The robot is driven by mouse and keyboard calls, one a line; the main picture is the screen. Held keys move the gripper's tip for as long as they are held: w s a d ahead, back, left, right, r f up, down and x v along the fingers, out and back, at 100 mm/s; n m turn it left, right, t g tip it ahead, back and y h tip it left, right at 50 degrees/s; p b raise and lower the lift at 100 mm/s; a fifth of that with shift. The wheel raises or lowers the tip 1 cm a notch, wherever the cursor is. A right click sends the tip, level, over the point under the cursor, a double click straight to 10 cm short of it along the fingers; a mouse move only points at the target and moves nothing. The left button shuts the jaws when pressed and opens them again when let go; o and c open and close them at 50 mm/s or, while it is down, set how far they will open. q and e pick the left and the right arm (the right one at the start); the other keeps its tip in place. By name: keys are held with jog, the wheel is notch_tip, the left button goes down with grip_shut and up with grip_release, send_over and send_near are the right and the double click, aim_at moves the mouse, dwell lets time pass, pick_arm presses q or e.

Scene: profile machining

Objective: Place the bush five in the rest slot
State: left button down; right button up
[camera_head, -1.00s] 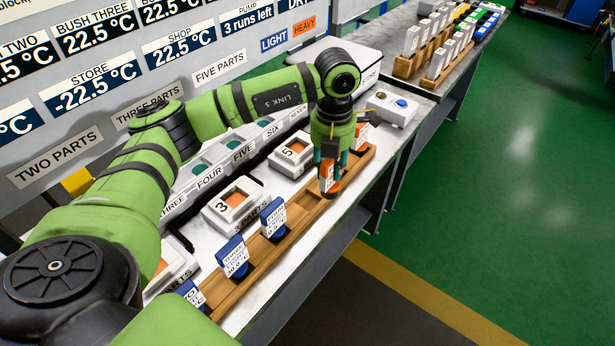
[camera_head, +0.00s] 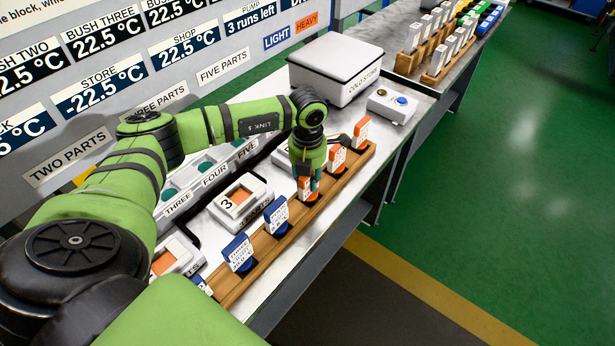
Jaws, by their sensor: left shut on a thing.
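My left gripper (camera_head: 306,176) reaches down from above the wooden rack (camera_head: 262,268). It is shut on an orange-and-white tagged piece (camera_head: 307,190), which I take to be bush five; its label is too small to read. The piece is upright at the rack, to the right of the blue-tagged pieces. The gripper covers its upper part, and I cannot tell whether it is fully seated in a slot. Two more orange-tagged pieces (camera_head: 337,158) (camera_head: 361,132) stand farther right in the rack. Blue-tagged pieces (camera_head: 277,215) (camera_head: 238,252) stand to the left. My right gripper is not in view.
Behind the rack are white devices, one marked 3 (camera_head: 241,201), and a row of numbered positions (camera_head: 214,172). A grey cold store box (camera_head: 345,68) and a button box (camera_head: 391,105) stand at the far end. Wooden blocks with grey pieces (camera_head: 425,38) sit beyond. Floor is clear at right.

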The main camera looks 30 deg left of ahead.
pick_arm(q)
jog(key=shift+f, duration=0.1)
jog(key=c, duration=1)
grip_release()
jog(key=shift+r, duration=0.55)
notch_tip(320, 180, up, 11)
jog(key=b, duration=0.3)
jog(key=shift+r, duration=0.1)
jog(key=shift+d, duration=0.1)
